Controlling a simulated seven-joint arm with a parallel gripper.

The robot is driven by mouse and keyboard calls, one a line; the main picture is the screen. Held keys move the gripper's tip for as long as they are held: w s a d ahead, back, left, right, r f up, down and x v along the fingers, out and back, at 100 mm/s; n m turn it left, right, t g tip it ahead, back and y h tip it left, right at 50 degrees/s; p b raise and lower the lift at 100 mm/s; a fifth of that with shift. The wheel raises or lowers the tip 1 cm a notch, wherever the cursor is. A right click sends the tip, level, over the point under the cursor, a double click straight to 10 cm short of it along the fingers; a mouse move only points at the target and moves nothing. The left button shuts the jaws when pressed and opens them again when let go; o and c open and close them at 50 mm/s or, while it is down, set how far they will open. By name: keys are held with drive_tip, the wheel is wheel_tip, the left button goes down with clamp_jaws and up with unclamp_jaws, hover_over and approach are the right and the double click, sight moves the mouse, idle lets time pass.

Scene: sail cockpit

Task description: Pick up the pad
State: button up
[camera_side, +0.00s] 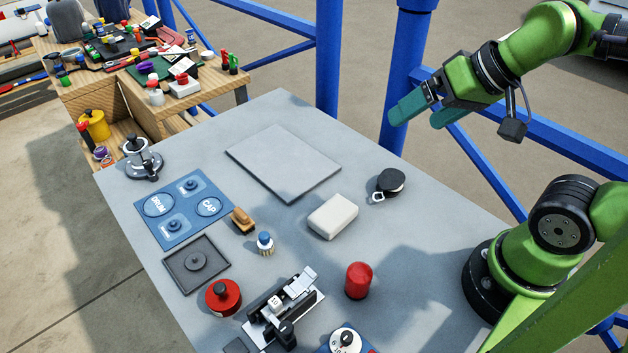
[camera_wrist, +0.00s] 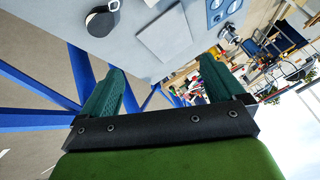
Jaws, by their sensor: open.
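Two things could be the pad, and I cannot tell which. One is a flat grey rectangular slab (camera_side: 283,162) lying on the grey table; it also shows in the wrist view (camera_wrist: 178,32). The other is a thick white block with rounded edges (camera_side: 333,216), lying apart from the slab; only a sliver of it shows at the top edge of the wrist view. My gripper (camera_side: 416,112) is held high beyond the table's right back edge, away from both. Its green fingers (camera_wrist: 162,68) are apart with nothing between them.
A black round item with a ring (camera_side: 391,182) lies right of the white block. A red cylinder (camera_side: 358,280), a wooden-handled piece (camera_side: 243,220), a small blue-capped bottle (camera_side: 265,243) and a blue board (camera_side: 184,212) are also on the table (camera_side: 440,240). Blue posts (camera_side: 401,80) stand behind.

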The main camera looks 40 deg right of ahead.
drive_tip(key=m+g+h, duration=0.2)
drive_tip(key=m+g, duration=0.5)
drive_tip(key=m, duration=0.6)
hover_over(333, 212)
wheel_tip(333, 212, down, 8)
wheel_tip(333, 212, down, 16)
drive_tip(key=shift+f, duration=0.1)
drive_tip(key=c, duration=1.1)
